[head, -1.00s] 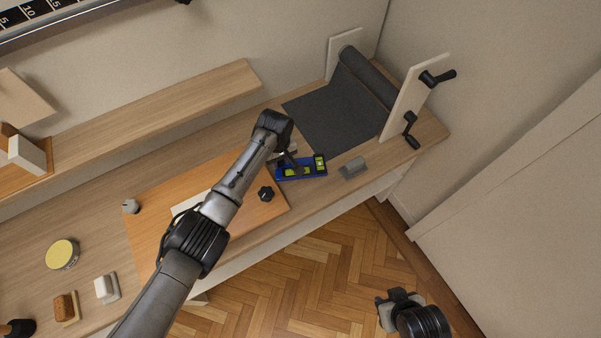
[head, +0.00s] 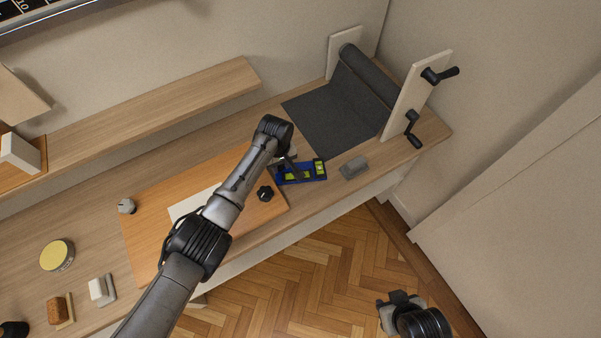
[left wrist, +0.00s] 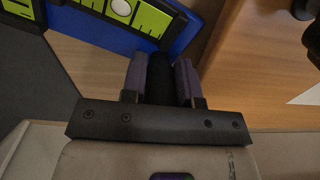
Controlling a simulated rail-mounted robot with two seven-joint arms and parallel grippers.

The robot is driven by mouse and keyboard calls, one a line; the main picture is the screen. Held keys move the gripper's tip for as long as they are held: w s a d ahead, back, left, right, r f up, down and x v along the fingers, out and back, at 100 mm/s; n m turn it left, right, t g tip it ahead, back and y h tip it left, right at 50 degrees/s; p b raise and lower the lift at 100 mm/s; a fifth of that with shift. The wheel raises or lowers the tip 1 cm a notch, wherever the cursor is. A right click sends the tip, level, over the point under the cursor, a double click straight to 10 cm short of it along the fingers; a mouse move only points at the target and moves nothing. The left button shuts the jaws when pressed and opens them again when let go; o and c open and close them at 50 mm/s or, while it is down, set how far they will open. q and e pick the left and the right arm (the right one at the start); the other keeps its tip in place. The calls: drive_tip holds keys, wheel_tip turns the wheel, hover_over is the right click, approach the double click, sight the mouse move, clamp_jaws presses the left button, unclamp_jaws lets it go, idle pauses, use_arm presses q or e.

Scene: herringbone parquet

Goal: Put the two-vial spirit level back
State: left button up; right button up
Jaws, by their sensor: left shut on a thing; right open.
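The spirit level (head: 308,178) is blue with yellow-green vials. In the head view it is at the right end of the orange-brown board, over the workbench. My left gripper (head: 291,164) is shut on its left part, and my arm hides some of that end. My right gripper (head: 392,312) is open and empty, over the floor at the bottom right.
A grey block (head: 354,168) lies just right of the level. A black knob (head: 265,193) stands on the board (head: 150,225) close to my left arm. A dark roll with a spread sheet (head: 325,115) and crank handles (head: 412,130) is behind. A wall shelf (head: 170,105) runs along the back.

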use_arm(q)
drive_tip(key=shift+f, duration=0.25)
idle(0.4)
drive_tip(key=o, duration=1.1)
drive_tip(key=shift+r, duration=0.4)
wheel_tip(320, 180, up, 13)
drive_tip(key=p, duration=0.3)
drive_tip(key=shift+p, duration=0.4)
